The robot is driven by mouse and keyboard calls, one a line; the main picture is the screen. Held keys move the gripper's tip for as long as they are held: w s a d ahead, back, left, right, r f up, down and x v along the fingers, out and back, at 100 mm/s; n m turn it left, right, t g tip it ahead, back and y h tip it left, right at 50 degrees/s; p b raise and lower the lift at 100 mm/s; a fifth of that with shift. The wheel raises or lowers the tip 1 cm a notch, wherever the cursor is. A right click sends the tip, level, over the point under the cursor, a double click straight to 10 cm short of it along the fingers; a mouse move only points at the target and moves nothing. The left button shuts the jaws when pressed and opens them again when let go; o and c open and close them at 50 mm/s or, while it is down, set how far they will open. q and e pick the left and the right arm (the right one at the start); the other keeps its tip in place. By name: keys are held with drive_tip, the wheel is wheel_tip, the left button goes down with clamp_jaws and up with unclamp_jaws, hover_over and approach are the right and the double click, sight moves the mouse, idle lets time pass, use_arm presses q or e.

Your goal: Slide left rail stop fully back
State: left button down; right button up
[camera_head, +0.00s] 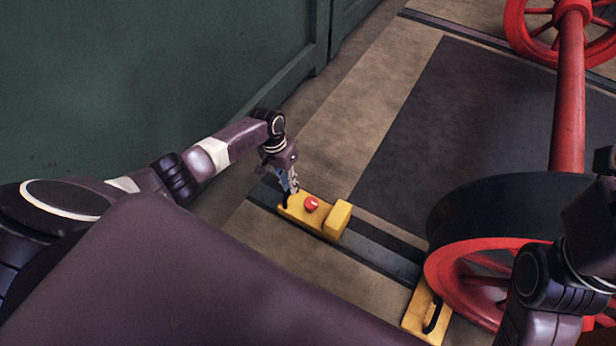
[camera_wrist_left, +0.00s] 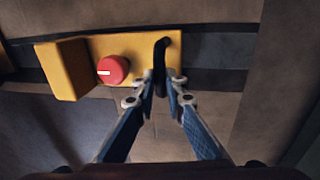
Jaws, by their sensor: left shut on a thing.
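The left rail stop (camera_head: 316,216) is a yellow block with a raised end and a red knob (camera_head: 311,204), sitting on a dark rail (camera_head: 385,261). It also shows in the left wrist view (camera_wrist_left: 136,48), with its red knob (camera_wrist_left: 113,71) and a black handle (camera_wrist_left: 161,62) at its right end. My left gripper (camera_head: 288,192) is shut on the black handle, a fingertip on each side of it. A second yellow stop (camera_head: 413,318) with a black handle is beside the red wheel. My right arm shows at the right edge; its fingers are hidden.
A red wheel (camera_head: 440,262) with a red axle (camera_head: 568,100) stands at the right, a gap from the left stop. A green wall (camera_head: 150,80) runs along the left. The rail's left end lies just beyond the handle, with bare floor around.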

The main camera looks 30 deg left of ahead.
use_arm(q)
drive_tip(key=shift+a, duration=1.4)
drive_tip(key=c, duration=2)
unclamp_jaws()
drive_tip(key=shift+o, duration=0.2)
drive_tip(key=shift+d, duration=0.1)
wheel_tip(320, 180, up, 7)
drive_tip(key=a, duration=0.1)
drive_tip(key=shift+a+r, duration=0.15)
drive_tip(key=shift+a, duration=0.1)
